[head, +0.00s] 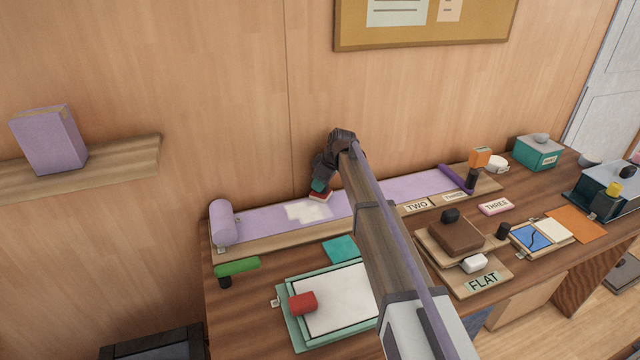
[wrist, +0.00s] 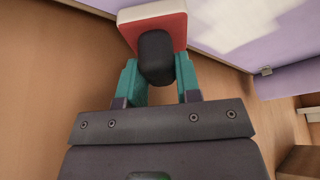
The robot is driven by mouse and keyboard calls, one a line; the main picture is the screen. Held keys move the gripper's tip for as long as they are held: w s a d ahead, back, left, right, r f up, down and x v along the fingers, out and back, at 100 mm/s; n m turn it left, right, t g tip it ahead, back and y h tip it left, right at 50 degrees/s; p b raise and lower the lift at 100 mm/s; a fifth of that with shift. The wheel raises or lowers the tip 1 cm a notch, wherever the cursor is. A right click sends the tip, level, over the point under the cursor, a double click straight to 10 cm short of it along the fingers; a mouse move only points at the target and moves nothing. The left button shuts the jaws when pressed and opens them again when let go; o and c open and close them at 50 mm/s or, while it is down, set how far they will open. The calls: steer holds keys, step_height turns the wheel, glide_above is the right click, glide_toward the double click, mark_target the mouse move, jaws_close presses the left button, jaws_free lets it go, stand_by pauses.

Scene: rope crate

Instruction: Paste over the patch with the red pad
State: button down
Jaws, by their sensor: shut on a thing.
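My gripper (wrist: 160,85) is shut on the black knob (wrist: 156,58) of the red pad (wrist: 157,27). In the head view the red pad (head: 320,194) is at the right edge of the patch (head: 306,211), a whitish, ragged-edged area on the purple strip (head: 375,193). The wrist view shows the pad's pale face turned away from the jaws, and the white patch (wrist: 240,20) on the purple strip to its right. I cannot tell whether the pad touches the strip. My arm hides part of the strip in the head view.
A brown block (head: 456,236) and labelled plates stand right of my arm.

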mark_target(318, 195)
steer(key=shift+w, duration=0.15)
steer(key=shift+s+a+f, duration=0.1)
steer(key=shift+s+a, duration=0.15)
steer(key=shift+s, duration=0.35)
steer(key=shift+s+a, duration=0.2)
steer(key=shift+s, duration=0.35)
steer(key=shift+r+p, duration=0.7)
steer(key=shift+r, duration=0.05)
step_height(318, 195, up, 5)
steer(key=p, duration=0.5)
